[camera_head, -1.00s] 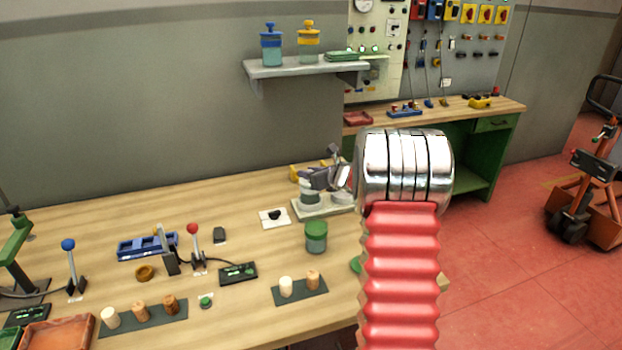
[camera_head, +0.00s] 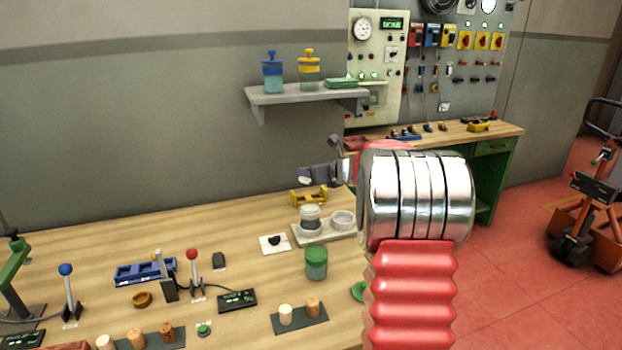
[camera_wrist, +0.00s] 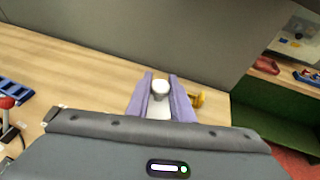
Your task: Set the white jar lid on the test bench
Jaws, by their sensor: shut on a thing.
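My gripper (camera_head: 312,175) is raised above the back of the wooden workbench, left of my arm in the head view. It is shut on a small white piece, which looks like the white jar lid (camera_head: 303,181). In the wrist view the lid (camera_wrist: 160,88) sits between the purple fingers (camera_wrist: 160,102). A pale jar (camera_head: 310,218) with a greenish-grey band stands on a light tray (camera_head: 320,238) below, apart from the gripper. The bench with the instrument panel (camera_head: 376,70), which looks like the test bench (camera_head: 508,131), is at the back right, partly hidden by my arm.
A clear dish (camera_head: 342,219) shares the tray. A yellow holder (camera_head: 309,197) stands behind it, and a green-lidded jar (camera_head: 316,263) in front. A shelf (camera_head: 305,95) with two dispensers juts from the wall. A red tray (camera_head: 357,143) and blue items (camera_head: 404,134) occupy the back bench.

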